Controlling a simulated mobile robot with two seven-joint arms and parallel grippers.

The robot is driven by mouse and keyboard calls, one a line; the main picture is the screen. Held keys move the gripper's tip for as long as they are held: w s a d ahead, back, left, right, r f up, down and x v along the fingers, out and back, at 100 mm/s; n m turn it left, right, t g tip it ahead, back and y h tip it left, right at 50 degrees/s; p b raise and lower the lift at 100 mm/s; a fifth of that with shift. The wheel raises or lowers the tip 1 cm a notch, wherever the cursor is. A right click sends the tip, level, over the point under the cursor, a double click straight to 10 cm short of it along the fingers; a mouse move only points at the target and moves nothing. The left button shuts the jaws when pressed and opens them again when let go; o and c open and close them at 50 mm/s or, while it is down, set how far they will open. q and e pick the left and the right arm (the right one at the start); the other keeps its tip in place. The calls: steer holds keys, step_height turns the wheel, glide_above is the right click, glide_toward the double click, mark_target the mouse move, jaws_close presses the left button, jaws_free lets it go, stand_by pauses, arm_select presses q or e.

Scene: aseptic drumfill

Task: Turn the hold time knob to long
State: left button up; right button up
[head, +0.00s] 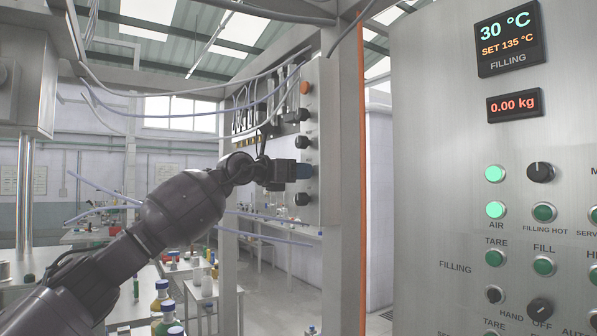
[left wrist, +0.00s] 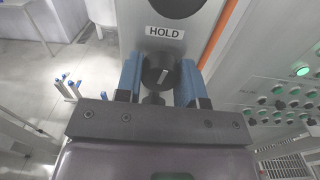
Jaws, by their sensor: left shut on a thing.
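The hold time knob (left wrist: 158,72) is black and round with a pale pointer mark, below a white label reading HOLD (left wrist: 165,32) in the left wrist view. My left gripper (left wrist: 160,82) has its two blue fingers on either side of this knob, shut on it. In the head view my left gripper (head: 290,171) reaches from the left to the side panel (head: 325,150), and its fingers hide the knob there. The scale around the knob cannot be read. My right gripper is not in view.
Other black knobs (head: 301,142) and an orange button (head: 305,88) sit on the same panel, close above and below my gripper. Cables (head: 150,118) hang nearby. An orange strip (head: 363,200) and a large control cabinet (head: 420,150) stand to the right.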

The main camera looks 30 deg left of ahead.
arm_select(q)
steer(key=m, duration=0.4)
steer(key=shift+m, duration=3)
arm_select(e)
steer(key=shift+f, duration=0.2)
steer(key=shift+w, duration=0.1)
arm_select(q)
steer(key=o, duration=0.9)
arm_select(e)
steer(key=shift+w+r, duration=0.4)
arm_select(q)
steer(key=shift+s+a, duration=0.1)
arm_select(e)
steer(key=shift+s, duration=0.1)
